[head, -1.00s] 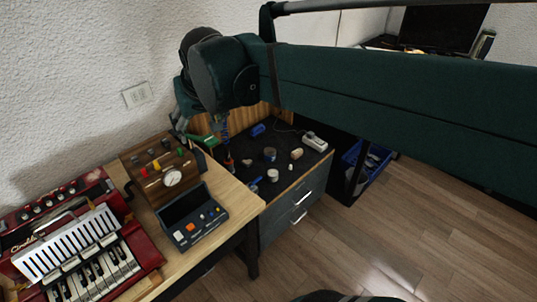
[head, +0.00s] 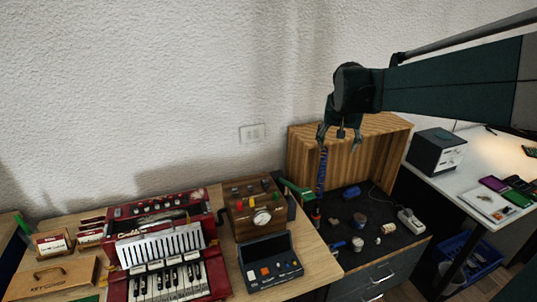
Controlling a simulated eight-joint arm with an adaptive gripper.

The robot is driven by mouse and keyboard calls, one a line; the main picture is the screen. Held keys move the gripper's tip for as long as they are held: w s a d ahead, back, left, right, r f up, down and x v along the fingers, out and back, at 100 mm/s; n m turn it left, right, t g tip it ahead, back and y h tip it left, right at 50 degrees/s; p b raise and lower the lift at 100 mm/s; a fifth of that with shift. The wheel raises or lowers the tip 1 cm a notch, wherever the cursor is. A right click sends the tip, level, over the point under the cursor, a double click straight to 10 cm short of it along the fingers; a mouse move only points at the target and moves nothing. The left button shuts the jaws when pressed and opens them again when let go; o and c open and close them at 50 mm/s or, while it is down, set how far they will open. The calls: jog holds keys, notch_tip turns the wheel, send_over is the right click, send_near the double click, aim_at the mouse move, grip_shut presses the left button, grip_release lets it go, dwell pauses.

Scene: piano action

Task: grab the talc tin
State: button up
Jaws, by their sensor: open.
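My gripper (head: 339,138) hangs fingers down in front of the wooden box, high above the dark cabinet top (head: 378,250). It is open, with nothing between its fingers. Several small things lie on the dark top below it. A small round tin (head: 359,219) sits near the middle, and a pale short cylinder (head: 357,243) stands closer to the front edge. Either could be the talc tin; no label is readable at this size. Both are well apart from my gripper.
A tall blue and red tool (head: 321,178) stands left of the small things. A blue item (head: 351,192), a tan piece (head: 388,228) and a white power strip (head: 410,222) share the top. An open wooden box (head: 302,160) stands behind; a red accordion (head: 165,250) is left.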

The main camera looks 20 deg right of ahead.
jog(key=w+d+f+m+g+p, duration=0.1)
jog(key=w+d+f+m, duration=0.2)
jog(key=d, duration=1)
jog(key=m+g+p, duration=0.1)
jog(key=m, duration=0.1)
send_over(360, 218)
jog(key=s+a, duration=0.1)
jog(key=a, duration=0.1)
jog(key=shift+h, duration=0.4)
notch_tip(360, 218, down, 47)
jog(key=shift+s+r, duration=0.1)
jog(key=shift+r, duration=0.05)
jog(key=shift+x, duration=1.3)
jog(key=shift+b+x, duration=1.05)
jog(key=shift+x, duration=1.6)
jog(key=shift+a, duration=0.1)
